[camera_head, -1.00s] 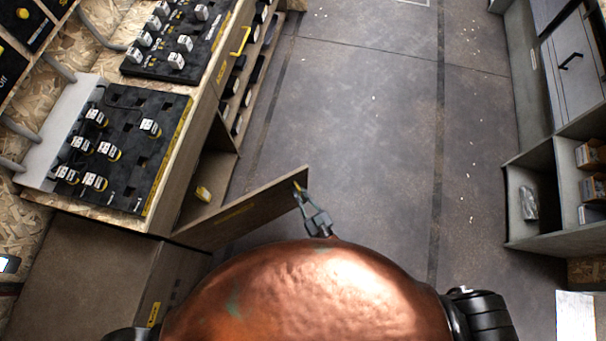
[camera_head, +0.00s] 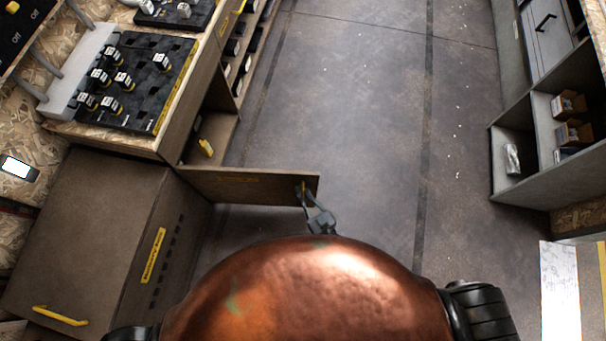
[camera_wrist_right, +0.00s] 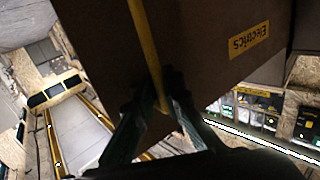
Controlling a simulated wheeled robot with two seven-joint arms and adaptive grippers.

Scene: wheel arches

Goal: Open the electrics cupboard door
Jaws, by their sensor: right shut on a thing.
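The electrics cupboard door (camera_head: 245,186) is a brown panel swung out from the cupboard under the left bench, standing well open. Its yellow "Electrics" label shows in the right wrist view (camera_wrist_right: 249,40). My right gripper (camera_head: 306,194) is at the door's free end. In the right wrist view its fingers (camera_wrist_right: 160,90) are closed around the yellow handle (camera_wrist_right: 146,40) on the door face. The open cupboard interior (camera_head: 214,135) shows a small yellow item (camera_head: 206,147). My left gripper is not in view.
A brown cabinet (camera_head: 100,215) with a yellow label and handle stands at the lower left. The bench above the cupboard holds a black board of switches (camera_head: 150,85). Grey shelving (camera_head: 510,130) stands at the right. The floor between (camera_head: 350,110) is clear.

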